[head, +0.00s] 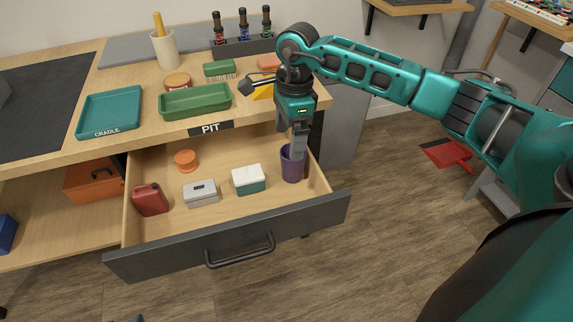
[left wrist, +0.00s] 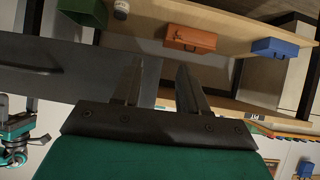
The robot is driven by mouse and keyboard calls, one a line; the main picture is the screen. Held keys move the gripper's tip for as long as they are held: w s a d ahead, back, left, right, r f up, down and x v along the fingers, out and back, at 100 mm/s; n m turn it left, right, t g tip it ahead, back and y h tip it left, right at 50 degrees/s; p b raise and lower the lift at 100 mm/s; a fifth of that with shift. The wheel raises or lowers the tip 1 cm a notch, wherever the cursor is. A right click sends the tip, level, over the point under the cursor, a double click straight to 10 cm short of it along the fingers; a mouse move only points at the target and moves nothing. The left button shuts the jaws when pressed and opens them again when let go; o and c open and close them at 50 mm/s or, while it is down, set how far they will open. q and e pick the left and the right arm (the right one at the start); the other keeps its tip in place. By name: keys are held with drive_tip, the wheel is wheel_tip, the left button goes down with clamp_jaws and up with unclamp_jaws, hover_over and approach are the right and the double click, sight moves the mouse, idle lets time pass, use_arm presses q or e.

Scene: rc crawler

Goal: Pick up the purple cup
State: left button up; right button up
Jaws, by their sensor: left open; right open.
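The purple cup (head: 291,166) stands at the right end of the open drawer (head: 220,215), in the head view. My right gripper (head: 298,150) points down directly over the cup, with its fingertips at about the cup's rim. The fingers hide part of the cup's upper side, and I cannot tell whether they touch it. My right gripper is open. My left gripper (left wrist: 160,90) shows in the left wrist view, with its two fingers apart and nothing between them. The cup does not show clearly in that view.
The drawer also holds a red canister (head: 150,199), a grey box (head: 200,193), a white and green box (head: 248,179) and an orange lid (head: 185,160). On the worktop are a teal tray (head: 109,113) and a green tray (head: 195,101). The drawer front (head: 230,238) stands out over the floor.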

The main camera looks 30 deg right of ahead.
sight(293, 167)
drive_tip(key=shift+h, duration=0.5)
drive_tip(key=f, duration=0.2)
drive_tip(key=d+f+b, duration=0.1)
drive_tip(key=f, duration=0.1)
drive_tip(key=d+f, duration=0.1)
drive_tip(key=f, duration=0.1)
drive_tip(key=shift+w+f, duration=0.2)
drive_tip(key=shift+w, duration=0.05)
drive_tip(key=f, duration=0.2)
drive_tip(key=f+b, duration=0.1)
drive_tip(key=f, duration=0.1)
drive_tip(key=f+b, duration=0.1)
drive_tip(key=shift+w+a+f, duration=0.15)
drive_tip(key=shift+w+f, duration=0.1)
drive_tip(key=shift+f, duration=0.15)
drive_tip(key=shift+c, duration=0.4)
drive_tip(key=c, duration=1)
drive_tip(key=shift+r, duration=0.15)
